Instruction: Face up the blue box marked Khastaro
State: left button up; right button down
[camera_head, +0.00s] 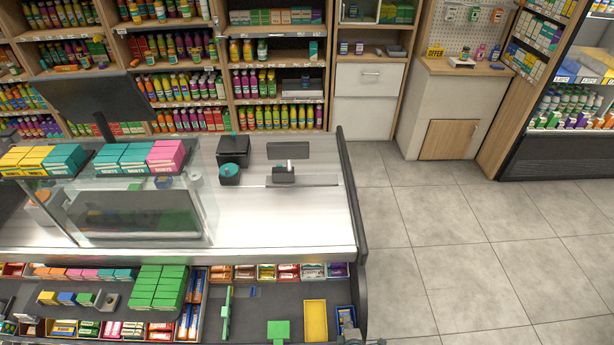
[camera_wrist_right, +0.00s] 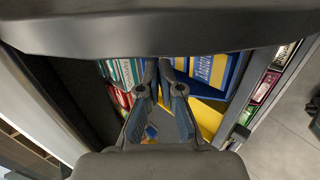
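The blue boxes that match the task stand in a narrow slot (camera_head: 346,317) at the right end of the lower candy shelf. In the right wrist view a blue box with white lettering (camera_wrist_right: 212,68) lies beyond my right gripper (camera_wrist_right: 160,112); its lettering is small and hard to read. The right gripper's two fingers are apart, with shelf showing between them and nothing held. Only a grey bit of it (camera_head: 350,341) shows at the bottom edge of the head view, by the blue slot. My left gripper is not in view.
A yellow tray (camera_head: 315,320) stands left of the blue slot. A dark counter edge (camera_wrist_right: 160,30) crosses above the gripper in the wrist view. Red and green packs (camera_wrist_right: 265,86) are at the right. The white counter top (camera_head: 290,225) overhangs the shelf; the floor to its right is clear.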

jog(key=shift+s+f, duration=0.25)
jog(key=shift+s, duration=0.5)
jog(key=shift+s+r+p, duration=0.2)
jog(key=shift+r+p, duration=0.3)
jog(key=shift+p, duration=0.05)
jog(key=shift+s+d+r+p, duration=0.1)
jog(key=shift+s+r+p, duration=0.4)
jog(key=shift+r+p, duration=0.2)
jog(key=p+v, duration=0.1)
jog(key=v, duration=0.1)
jog(key=p+v, duration=0.1)
jog(key=p, duration=0.1)
jog(key=shift+s+r, duration=0.15)
jog(key=shift+r, duration=0.35)
